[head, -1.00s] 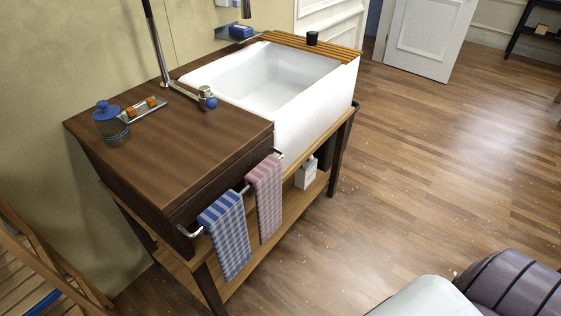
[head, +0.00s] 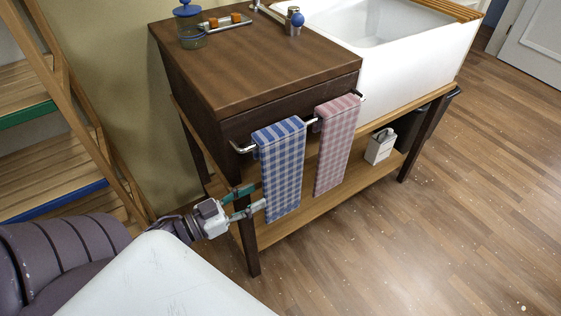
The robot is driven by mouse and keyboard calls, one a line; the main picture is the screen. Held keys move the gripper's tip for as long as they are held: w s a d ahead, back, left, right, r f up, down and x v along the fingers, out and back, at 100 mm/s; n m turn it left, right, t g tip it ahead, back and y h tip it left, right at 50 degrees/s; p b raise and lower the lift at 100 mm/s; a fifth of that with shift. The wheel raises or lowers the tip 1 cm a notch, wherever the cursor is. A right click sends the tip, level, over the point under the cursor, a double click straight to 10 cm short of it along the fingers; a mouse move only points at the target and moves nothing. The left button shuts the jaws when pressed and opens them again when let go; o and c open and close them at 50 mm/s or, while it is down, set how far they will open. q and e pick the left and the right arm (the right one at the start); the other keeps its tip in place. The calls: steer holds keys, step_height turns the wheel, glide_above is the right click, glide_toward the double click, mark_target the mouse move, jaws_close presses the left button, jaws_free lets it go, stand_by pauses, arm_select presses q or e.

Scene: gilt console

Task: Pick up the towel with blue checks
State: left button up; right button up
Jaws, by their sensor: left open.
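The towel with blue checks (head: 282,172) hangs over a metal rail on the front of the dark wooden console. A towel with pink checks (head: 336,145) hangs on the same rail just to its right. My left gripper (head: 254,198) is open, with its two fingers pointing right at the lower left edge of the blue towel. The fingertips look close to that edge; I cannot tell whether they touch it. Nothing shows between the fingers. My right gripper is not in view.
The rail (head: 240,149) sticks out from the console (head: 250,68), whose leg stands behind my gripper. A white sink (head: 420,60) is at the right. A white carton (head: 380,147) stands on the lower shelf (head: 300,223). A wooden shelf rack (head: 55,160) stands at the left. The floor at the right is clear.

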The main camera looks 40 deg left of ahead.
mark_target(263, 191)
arm_select(q)
steer(key=x, duration=0.5)
steer(key=shift+w, duration=0.25)
steer(key=b+x, duration=0.1)
steer(key=x, duration=0.3)
steer(key=shift+w+f, duration=0.15)
steer(key=shift+w, duration=0.25)
jaws_close()
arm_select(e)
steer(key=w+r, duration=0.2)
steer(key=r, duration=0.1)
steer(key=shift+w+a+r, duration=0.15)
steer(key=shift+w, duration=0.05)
